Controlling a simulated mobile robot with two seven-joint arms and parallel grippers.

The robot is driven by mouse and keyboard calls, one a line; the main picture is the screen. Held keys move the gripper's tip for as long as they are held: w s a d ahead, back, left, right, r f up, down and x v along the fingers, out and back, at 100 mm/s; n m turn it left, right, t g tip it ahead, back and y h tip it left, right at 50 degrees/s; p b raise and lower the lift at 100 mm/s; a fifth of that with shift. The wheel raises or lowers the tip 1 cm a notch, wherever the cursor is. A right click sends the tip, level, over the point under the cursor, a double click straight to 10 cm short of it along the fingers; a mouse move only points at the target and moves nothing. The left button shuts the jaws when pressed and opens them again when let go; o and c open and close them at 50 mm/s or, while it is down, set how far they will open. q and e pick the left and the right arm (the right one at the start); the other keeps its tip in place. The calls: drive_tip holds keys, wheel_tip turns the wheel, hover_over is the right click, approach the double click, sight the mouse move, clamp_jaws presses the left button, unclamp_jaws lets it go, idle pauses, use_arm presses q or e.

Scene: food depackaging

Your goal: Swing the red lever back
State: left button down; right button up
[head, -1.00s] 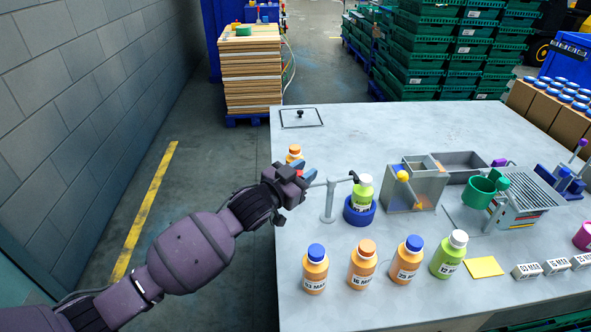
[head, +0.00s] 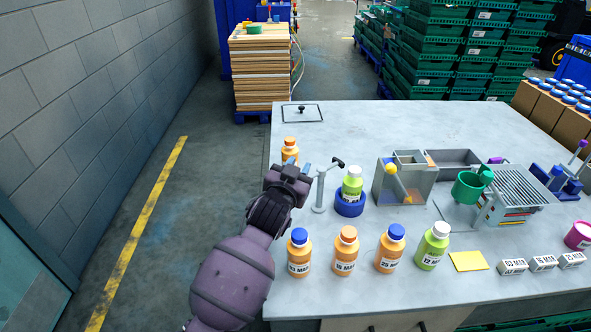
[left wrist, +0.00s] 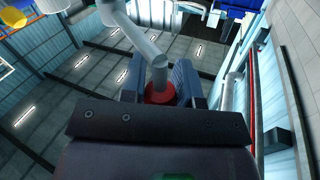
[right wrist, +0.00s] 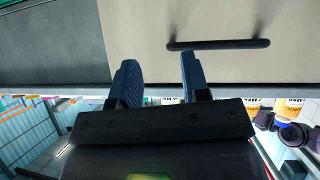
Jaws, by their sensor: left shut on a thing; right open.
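The lever stands on a grey post (head: 320,190) at the table's left side. Its bar ends in a black tip (head: 338,162), behind and left of the cap of a green bottle (head: 352,188) upright in a blue round holder (head: 350,208). My left gripper (head: 304,172) is at the bar's other end. In the left wrist view, its fingers are shut on the red knob (left wrist: 160,93) of the lever; the head view hides this knob. My right gripper (right wrist: 158,82) is open and empty, near a pale front panel with a black handle (right wrist: 218,44).
An orange bottle (head: 290,150) stands just behind my left gripper. Several bottles line the front, including a blue-capped one (head: 299,252). A grey bin (head: 400,185) and a green cup (head: 468,187) stand right of the holder. The back left tabletop is mostly clear.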

use_arm(q)
drive_tip(key=shift+s+d+n+y, duration=0.15)
drive_tip(key=shift+n+y, duration=0.15)
drive_tip(key=shift+y, duration=0.2)
drive_tip(key=c, duration=0.9)
unclamp_jaws()
drive_tip(key=shift+o, duration=0.2)
drive_tip(key=v, duration=1)
drive_tip(key=shift+s, duration=0.45)
